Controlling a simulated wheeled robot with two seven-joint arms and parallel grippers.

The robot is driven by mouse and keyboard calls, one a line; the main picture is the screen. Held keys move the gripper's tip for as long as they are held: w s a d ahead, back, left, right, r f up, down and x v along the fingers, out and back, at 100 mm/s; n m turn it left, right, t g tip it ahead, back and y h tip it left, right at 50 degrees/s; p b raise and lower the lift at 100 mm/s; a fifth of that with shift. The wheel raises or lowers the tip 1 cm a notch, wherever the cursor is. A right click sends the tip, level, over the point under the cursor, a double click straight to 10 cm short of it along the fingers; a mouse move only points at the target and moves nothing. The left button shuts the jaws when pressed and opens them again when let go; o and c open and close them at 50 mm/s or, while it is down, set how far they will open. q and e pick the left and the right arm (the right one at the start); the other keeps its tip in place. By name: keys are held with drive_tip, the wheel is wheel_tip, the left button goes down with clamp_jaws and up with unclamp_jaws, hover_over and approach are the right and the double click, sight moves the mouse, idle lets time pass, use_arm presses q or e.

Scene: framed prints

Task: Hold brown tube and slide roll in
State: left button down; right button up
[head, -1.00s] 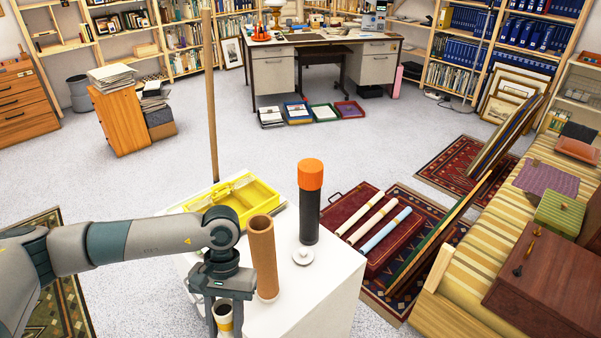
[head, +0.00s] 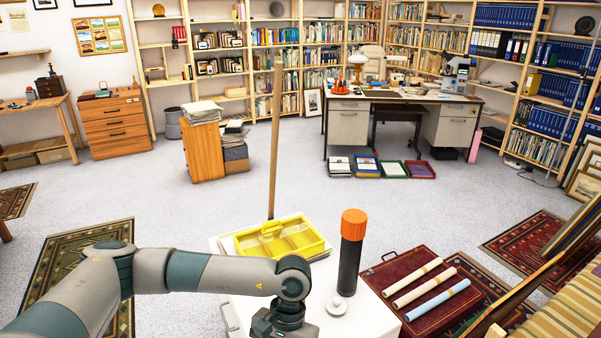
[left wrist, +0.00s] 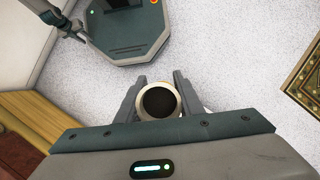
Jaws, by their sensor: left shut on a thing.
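In the head view only the gripper's upper body shows at the bottom edge, in front of the white table (head: 375,322). Three rolls, cream (head: 412,269), pink (head: 425,287) and blue (head: 437,300), lie on a dark red case (head: 385,277).
A yellow open box (head: 243,243) sits at the table's back left, with a tall wooden pole (head: 274,150) behind it. A striped couch (head: 575,300) and leaning frames (head: 572,220) stand at the right.

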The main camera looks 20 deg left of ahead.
drive_tip(key=shift+a, duration=0.25)
